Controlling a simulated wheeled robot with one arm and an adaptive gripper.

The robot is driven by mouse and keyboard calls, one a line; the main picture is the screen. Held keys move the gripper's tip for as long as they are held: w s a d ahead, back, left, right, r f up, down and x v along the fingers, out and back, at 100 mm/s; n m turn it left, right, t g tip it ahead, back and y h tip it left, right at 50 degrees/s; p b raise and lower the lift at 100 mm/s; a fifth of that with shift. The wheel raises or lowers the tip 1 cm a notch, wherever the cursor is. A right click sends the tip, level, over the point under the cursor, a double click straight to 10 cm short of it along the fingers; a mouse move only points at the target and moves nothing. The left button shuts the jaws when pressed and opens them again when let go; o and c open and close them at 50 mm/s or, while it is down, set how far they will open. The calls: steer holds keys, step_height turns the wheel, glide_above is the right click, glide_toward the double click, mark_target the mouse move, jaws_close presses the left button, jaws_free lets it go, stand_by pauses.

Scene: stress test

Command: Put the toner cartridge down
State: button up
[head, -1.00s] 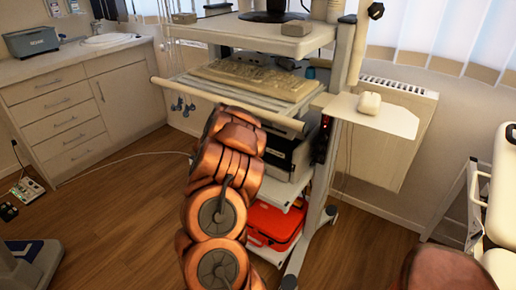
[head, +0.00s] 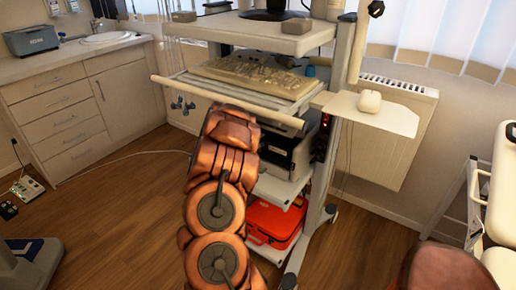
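I cannot make out a toner cartridge for certain in the head view. My copper-coloured arm rises from the bottom centre towards the front of a wheeled equipment cart (head: 310,38). My gripper does not show, as the arm's own links cover its far end. Whether anything is held cannot be seen. The arm's visible end is in front of the cart, just below its front handle bar.
A side shelf (head: 398,119) holds a white mouse (head: 369,102). Wooden floor (head: 115,215) is open at left.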

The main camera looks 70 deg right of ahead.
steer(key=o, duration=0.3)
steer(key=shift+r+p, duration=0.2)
steer(key=shift+p, duration=0.2)
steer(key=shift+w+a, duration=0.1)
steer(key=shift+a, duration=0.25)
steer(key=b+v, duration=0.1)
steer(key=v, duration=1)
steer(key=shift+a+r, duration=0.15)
